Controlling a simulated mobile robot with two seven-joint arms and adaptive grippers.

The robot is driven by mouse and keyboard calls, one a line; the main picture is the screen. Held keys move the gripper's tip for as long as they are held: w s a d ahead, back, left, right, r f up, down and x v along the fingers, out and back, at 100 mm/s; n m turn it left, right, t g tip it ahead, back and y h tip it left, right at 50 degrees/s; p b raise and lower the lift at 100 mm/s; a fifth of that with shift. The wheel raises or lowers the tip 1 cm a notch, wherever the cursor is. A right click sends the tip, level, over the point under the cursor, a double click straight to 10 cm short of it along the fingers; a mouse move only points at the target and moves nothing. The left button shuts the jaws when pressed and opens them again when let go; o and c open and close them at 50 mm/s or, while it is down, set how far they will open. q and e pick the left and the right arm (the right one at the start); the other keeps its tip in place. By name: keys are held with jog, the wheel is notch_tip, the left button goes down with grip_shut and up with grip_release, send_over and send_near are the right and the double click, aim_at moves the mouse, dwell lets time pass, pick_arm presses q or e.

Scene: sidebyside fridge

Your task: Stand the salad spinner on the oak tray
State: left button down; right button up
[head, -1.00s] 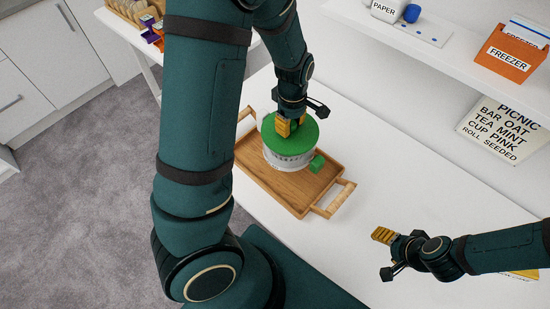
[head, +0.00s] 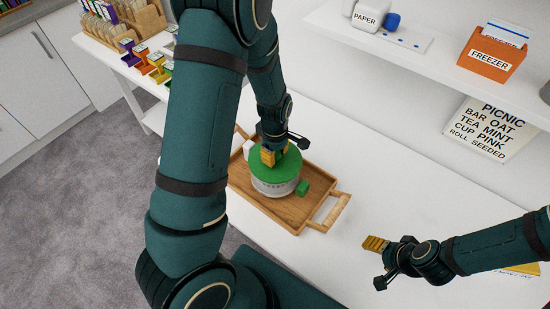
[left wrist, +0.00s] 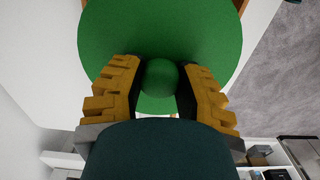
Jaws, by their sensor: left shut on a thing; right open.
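A small green block (head: 302,188) shows at the spinner's right side. My right gripper (head: 376,244) is open and empty, right of the tray.
The tray has a raised handle (head: 335,211) at its near right end. A white shelf (head: 425,60) above the table carries an orange FREEZER box (head: 491,55). A PICNIC list (head: 490,128) is on the wall. The table between tray and wall is clear.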

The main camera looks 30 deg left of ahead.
pick_arm(q)
notch_tip(320, 180, down, 2)
jog(key=shift+w, duration=0.1)
pick_arm(e)
jog(key=shift+f, duration=0.2)
pick_arm(q)
jog(key=c, duration=0.7)
grip_release()
notch_tip(320, 180, up, 12)
jog(key=shift+a+r+p, duration=0.1)
jog(key=shift+p, duration=0.9)
pick_arm(e)
notch_tip(320, 180, up, 2)
jog(key=shift+r, duration=0.25)
jog(key=shift+s, duration=0.15)
